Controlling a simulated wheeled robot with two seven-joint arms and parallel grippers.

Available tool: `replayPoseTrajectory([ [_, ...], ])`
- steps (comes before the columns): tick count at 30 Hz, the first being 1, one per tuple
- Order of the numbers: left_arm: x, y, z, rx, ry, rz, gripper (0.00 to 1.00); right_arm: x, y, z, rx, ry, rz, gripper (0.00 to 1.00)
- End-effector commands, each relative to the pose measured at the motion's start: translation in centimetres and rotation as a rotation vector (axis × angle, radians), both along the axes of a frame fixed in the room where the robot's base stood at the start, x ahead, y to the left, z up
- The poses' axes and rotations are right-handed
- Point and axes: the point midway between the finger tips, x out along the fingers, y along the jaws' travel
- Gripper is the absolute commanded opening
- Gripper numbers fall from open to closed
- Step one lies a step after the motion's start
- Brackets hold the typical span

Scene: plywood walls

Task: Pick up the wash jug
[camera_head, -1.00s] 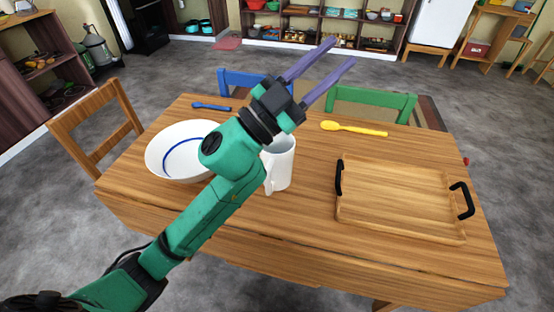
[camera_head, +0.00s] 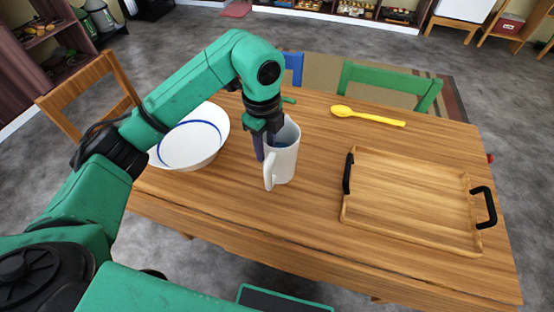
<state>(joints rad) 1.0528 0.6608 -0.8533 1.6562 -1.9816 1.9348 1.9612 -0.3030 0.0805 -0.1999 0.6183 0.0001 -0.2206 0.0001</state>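The wash jug (camera_head: 285,165) is a white, tall vessel standing upright on the wooden table (camera_head: 225,215), with its handle toward me. My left gripper (camera_head: 268,149) points down at the jug's rim from above. Its fingers stand apart. One dark purple finger is outside the jug's left wall, and the other seems to reach into its mouth. The gripper's wrist hides part of the rim, and contact with the wall is unclear. My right gripper is not in view.
A white bowl with a blue ring (camera_head: 208,148) sits left of the jug, partly behind my arm. A wooden tray (camera_head: 410,195) with black handles lies to the right. A yellow spoon (camera_head: 375,117) lies at the back. Green (camera_head: 390,80) and wooden (camera_head: 80,85) chairs border the table.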

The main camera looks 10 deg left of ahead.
Motion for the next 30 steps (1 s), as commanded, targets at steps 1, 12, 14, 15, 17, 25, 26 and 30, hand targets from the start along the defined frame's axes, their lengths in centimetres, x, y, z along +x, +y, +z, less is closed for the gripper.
replayPoseTrajectory([
  [1, -0.1, 0.0, -0.4, 0.0, 0.002, -0.001, 0.39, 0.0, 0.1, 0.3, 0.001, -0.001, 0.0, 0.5],
  [12, -0.1, -0.2, -5.6, -0.002, 0.0, -0.003, 0.39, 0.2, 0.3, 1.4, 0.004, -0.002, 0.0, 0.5],
  [14, -0.1, -0.2, -5.7, -0.001, -0.001, -0.003, 0.39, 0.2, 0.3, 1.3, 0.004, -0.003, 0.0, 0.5],
  [15, -0.1, -0.2, -5.6, -0.001, -0.001, -0.003, 0.39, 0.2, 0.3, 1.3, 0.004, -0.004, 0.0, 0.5],
  [17, -0.1, -0.2, -5.6, -0.003, -0.001, -0.003, 0.31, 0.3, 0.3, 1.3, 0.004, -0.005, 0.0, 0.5],
  [25, -0.1, -0.2, -5.6, -0.003, -0.001, -0.004, 0.0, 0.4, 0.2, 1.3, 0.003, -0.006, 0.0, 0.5],
  [26, -0.1, -0.2, -5.6, -0.003, -0.001, -0.004, 0.0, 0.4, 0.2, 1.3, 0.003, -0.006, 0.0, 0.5],
  [30, -0.1, -0.2, -5.6, -0.003, -0.001, -0.004, 0.0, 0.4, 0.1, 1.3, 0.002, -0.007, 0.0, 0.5],
])
